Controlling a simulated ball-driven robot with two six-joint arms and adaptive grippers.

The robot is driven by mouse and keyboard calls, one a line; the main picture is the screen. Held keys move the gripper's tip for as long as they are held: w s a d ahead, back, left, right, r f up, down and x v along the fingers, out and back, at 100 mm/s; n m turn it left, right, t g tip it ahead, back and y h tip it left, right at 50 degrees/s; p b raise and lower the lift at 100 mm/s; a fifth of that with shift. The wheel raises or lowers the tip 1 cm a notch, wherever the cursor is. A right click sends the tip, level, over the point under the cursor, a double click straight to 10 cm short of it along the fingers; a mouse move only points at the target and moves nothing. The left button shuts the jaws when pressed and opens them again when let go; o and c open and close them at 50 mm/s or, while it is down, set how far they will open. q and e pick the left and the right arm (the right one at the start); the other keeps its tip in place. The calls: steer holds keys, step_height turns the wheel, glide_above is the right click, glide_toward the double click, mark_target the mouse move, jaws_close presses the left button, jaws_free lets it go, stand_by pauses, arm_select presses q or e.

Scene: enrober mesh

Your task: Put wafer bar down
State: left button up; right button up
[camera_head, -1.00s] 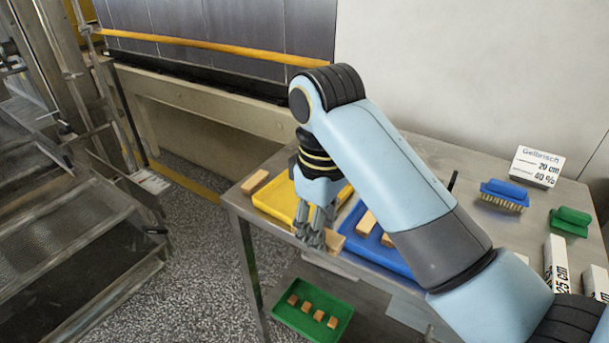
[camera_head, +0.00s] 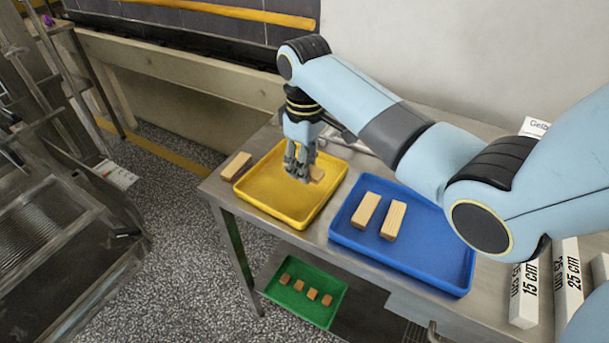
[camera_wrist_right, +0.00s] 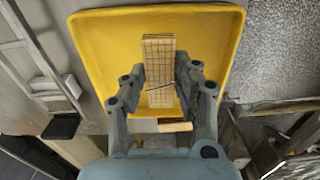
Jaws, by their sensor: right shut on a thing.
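My right gripper (camera_head: 300,172) is shut on a light-brown wafer bar (camera_head: 317,174), over the yellow tray (camera_head: 262,203). In the right wrist view the fingers (camera_wrist_right: 161,82) grip the bar (camera_wrist_right: 159,60) from both sides, with the yellow tray floor (camera_wrist_right: 105,45) behind it. I cannot tell whether the bar touches the tray. Two more wafer bars (camera_head: 366,210) (camera_head: 393,220) lie side by side in the blue tray (camera_head: 440,262). Another bar (camera_head: 236,165) lies on the steel table left of the yellow tray. My left gripper is not in view.
A green tray (camera_head: 327,318) with several small brown pieces sits on the lower shelf. White blocks marked 15 cm (camera_head: 524,298) and 25 cm (camera_head: 568,285) stand at the right. A metal frame structure (camera_head: 60,200) stands at the left, across a speckled floor.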

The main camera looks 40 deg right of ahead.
mark_target(305, 187)
step_height(305, 187, down, 4)
steer(key=shift+w+d+r, duration=0.15)
steer(key=shift+f, duration=0.45)
steer(key=o, duration=0.9)
steer(key=shift+c, duration=0.2)
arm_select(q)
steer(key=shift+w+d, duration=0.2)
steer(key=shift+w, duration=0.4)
arm_select(e)
steer(key=shift+r, duration=0.55)
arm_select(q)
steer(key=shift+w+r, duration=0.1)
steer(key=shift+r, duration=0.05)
arm_select(e)
step_height(305, 187, up, 11)
steer(key=shift+r, duration=0.15)
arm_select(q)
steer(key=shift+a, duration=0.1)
